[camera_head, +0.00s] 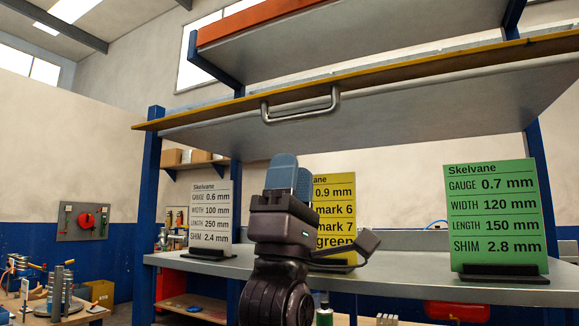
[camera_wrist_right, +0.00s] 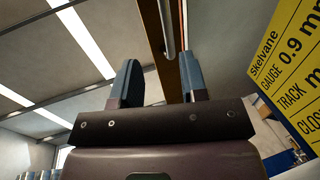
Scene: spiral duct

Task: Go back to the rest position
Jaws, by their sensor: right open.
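My right gripper (camera_head: 286,172) stands upright in the middle of the head view, fingers pointing up, in front of the shelf and partly covering a yellow card (camera_head: 335,192). In the right wrist view its two blue-grey fingers (camera_wrist_right: 160,85) are apart with nothing between them. Above it is a raised flap or door with a metal handle (camera_head: 300,108); the gripper is below the handle and apart from it. In the wrist view the handle bar (camera_wrist_right: 166,28) shows beyond the fingers. My left gripper is not in view.
A white card (camera_head: 209,212) and a green card (camera_head: 495,215) stand in black holders on the grey shelf (camera_head: 390,270), left and right of the gripper. Blue posts (camera_head: 147,200) bound the shelf. A table with metal parts (camera_head: 60,290) is at lower left.

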